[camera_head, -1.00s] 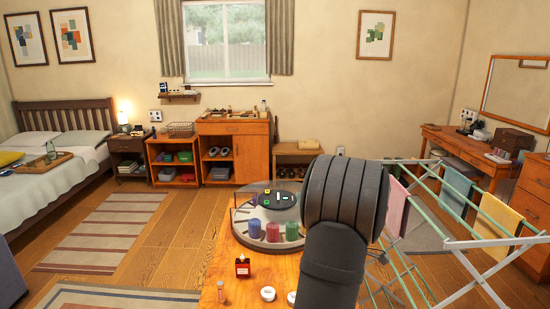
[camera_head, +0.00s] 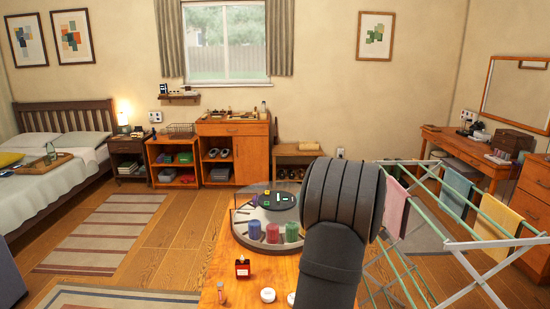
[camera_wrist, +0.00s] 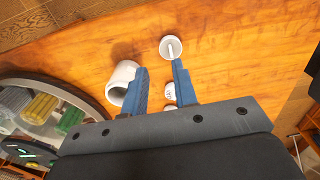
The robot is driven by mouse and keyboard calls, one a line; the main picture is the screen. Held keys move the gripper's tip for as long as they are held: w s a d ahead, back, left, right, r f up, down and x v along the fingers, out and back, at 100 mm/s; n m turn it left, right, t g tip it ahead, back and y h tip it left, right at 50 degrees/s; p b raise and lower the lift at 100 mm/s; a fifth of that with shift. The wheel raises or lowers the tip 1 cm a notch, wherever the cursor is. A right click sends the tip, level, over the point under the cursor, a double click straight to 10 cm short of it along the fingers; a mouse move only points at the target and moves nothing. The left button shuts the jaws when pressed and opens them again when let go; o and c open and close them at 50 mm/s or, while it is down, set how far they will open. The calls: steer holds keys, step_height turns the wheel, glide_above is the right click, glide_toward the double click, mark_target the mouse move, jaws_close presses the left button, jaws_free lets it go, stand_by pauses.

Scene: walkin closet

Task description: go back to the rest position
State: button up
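My gripper (camera_wrist: 160,74) shows in the wrist view with its two blue fingers apart. It is open, with nothing held between them. It is above the wooden table (camera_wrist: 230,50). A white cup-like object (camera_wrist: 121,78) lies beside the left finger, and a white round piece with a thin stem (camera_wrist: 171,46) is just beyond the fingertips. A small white item (camera_wrist: 170,92) shows in the gap, apparently below on the table. In the head view my dark arm stands over the table's right side and hides the gripper.
A round clear-edged tray (camera_head: 243,236) holds red, green and blue cylinders. A small red bottle (camera_head: 242,268) and a white round item (camera_head: 268,295) stand in front of it. A drying rack (camera_head: 455,245) with towels stands close on the right.

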steer(key=w+a+f, duration=0.1)
steer(key=w+a, duration=0.6)
steer(key=w, duration=0.2)
steer(key=shift+w+a+f, duration=0.3)
steer(key=shift+w, duration=0.05)
